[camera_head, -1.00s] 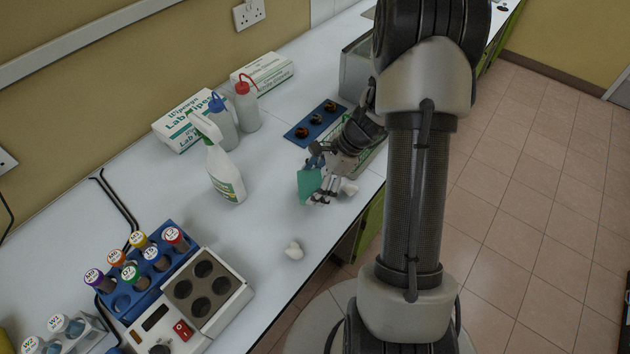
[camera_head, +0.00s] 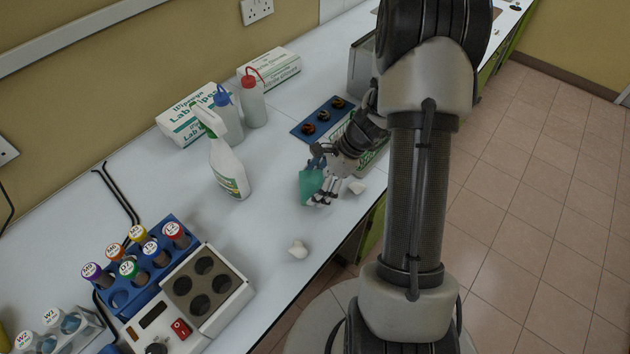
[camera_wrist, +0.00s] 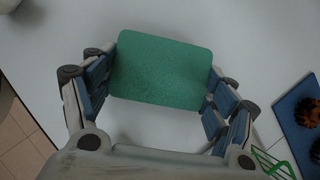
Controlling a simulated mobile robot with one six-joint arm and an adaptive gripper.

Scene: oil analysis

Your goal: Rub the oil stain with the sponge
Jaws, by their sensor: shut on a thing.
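A green sponge (camera_head: 311,184) is held in my gripper (camera_head: 322,186) over the white bench, near its front edge. In the wrist view the flat green face of the sponge (camera_wrist: 163,70) fills the space between the blue-padded fingers of my gripper (camera_wrist: 160,90), which touch its left and right sides. I cannot tell whether the sponge touches the bench. No oil stain can be made out in either view; the surface under the sponge is hidden.
A spray bottle (camera_head: 229,168) stands left. A blue tray (camera_head: 300,131) with dark round items lies behind. A tube rack (camera_head: 172,222) and a heating block (camera_head: 226,254) stand front left.

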